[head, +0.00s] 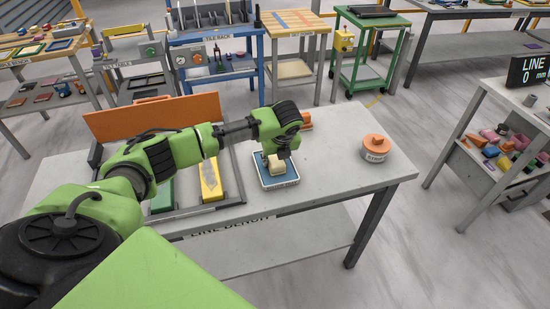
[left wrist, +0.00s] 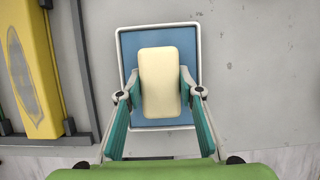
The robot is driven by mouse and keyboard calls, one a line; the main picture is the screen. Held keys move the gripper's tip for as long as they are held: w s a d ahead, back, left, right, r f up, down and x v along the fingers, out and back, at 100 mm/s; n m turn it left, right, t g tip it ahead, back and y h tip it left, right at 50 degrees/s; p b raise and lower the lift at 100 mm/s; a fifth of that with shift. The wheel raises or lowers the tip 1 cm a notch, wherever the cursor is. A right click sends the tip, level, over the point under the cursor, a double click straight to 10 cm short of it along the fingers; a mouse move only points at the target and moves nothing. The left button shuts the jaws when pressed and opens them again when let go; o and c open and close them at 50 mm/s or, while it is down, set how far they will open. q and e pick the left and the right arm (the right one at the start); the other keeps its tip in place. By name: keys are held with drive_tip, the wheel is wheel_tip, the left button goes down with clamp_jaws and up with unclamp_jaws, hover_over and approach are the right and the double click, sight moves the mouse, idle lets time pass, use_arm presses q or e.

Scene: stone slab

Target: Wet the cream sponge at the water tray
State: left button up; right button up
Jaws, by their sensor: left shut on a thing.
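The cream sponge (head: 275,166) is between the fingers of my left gripper (head: 272,158) at the water tray. In the left wrist view the sponge (left wrist: 160,82) is upright in the picture, with a teal finger closed on each side of it by my left gripper (left wrist: 160,95). The water tray (head: 261,184) is a blue square with a white rim on the bench. It also shows behind the sponge in the left wrist view (left wrist: 127,50). I cannot tell whether the sponge touches the tray's surface. My right gripper is not in view.
The grey bench (head: 335,175) is clear to the right of the tray up to a round orange-topped container (head: 375,148). A rack with a yellow block (head: 210,180) and a green block (head: 162,198) stands left of the tray. An orange item (head: 306,120) lies behind my gripper.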

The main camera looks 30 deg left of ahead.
sight(275, 157)
use_arm(q)
drive_tip(key=shift+s+f+p, duration=0.1)
drive_tip(key=shift+f+p, duration=0.05)
drive_tip(key=shift+p, duration=0.2)
idle(1.4)
wheel_tip(275, 157, up, 7)
drive_tip(key=p, duration=0.8)
idle(0.5)
